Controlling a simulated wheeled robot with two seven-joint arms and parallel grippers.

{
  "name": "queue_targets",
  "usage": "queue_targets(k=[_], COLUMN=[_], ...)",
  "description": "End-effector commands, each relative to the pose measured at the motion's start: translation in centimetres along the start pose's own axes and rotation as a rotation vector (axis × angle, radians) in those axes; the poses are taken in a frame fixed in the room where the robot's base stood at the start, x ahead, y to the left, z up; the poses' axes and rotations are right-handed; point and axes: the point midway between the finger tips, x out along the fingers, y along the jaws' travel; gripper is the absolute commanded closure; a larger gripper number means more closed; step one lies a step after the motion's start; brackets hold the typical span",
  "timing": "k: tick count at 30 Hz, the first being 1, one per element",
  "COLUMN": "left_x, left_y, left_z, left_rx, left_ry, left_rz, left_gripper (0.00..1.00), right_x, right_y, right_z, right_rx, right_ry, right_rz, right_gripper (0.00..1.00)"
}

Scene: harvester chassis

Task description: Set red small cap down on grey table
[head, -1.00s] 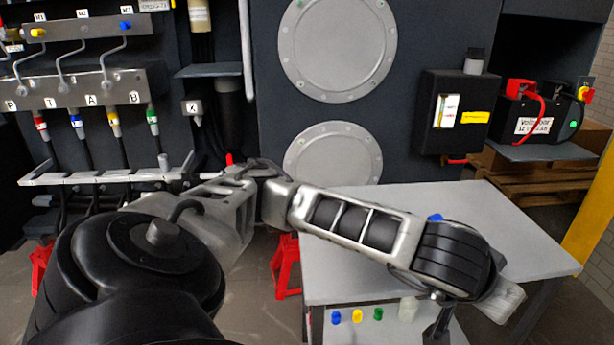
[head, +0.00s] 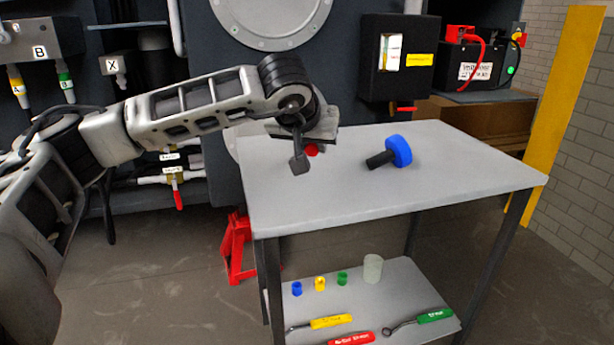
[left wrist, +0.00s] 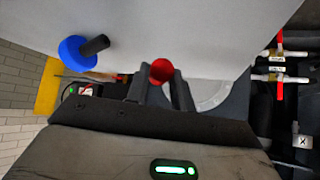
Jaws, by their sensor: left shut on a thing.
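The red small cap (left wrist: 161,71) sits between the two fingertips of my left gripper (left wrist: 163,88) in the left wrist view. In the head view the red cap (head: 312,150) shows partly, just beside the left gripper (head: 304,158). That gripper is shut on it over the left part of the grey table (head: 350,190). I cannot tell whether the cap touches the tabletop. The pale table surface also fills the upper part of the left wrist view (left wrist: 190,30). My right gripper is not in view.
A blue-headed object with a black shaft (head: 398,151) lies on the tabletop, right of the gripper. The lower shelf (head: 400,290) holds small blue, yellow and green caps, a pale cylinder (head: 373,268) and several tools. The front and right of the tabletop are clear.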

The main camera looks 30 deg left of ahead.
Motion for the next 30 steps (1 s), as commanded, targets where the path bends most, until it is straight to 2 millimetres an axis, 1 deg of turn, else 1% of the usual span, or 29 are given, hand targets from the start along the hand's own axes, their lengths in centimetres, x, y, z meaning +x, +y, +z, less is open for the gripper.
queue_targets(k=[1, 7, 16, 17, 21, 30], left_x=[0.5, 0.3, 0.1, 0.1, 1.2, 3.5], left_y=[-0.4, -0.9, -0.8, -0.8, -0.8, -0.8], left_z=[0.1, -0.5, -0.4, -0.3, 0.8, 3.1], left_rx=[-0.010, -0.015, -0.015, -0.016, -0.016, -0.015], left_ry=[0.003, -0.001, -0.002, -0.002, -0.002, -0.001], left_rz=[-0.007, -0.017, -0.017, -0.016, -0.017, -0.016], left_gripper=[1.00, 1.00, 1.00, 1.00, 1.00, 1.00], right_x=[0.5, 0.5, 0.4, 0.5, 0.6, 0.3], right_y=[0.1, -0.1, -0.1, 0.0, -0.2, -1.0], right_z=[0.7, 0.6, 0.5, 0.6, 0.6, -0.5], right_rx=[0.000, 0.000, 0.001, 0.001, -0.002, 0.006], right_ry=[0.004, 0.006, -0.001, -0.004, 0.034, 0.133], right_rz=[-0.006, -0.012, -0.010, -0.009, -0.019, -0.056], right_gripper=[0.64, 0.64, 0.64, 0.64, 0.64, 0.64])
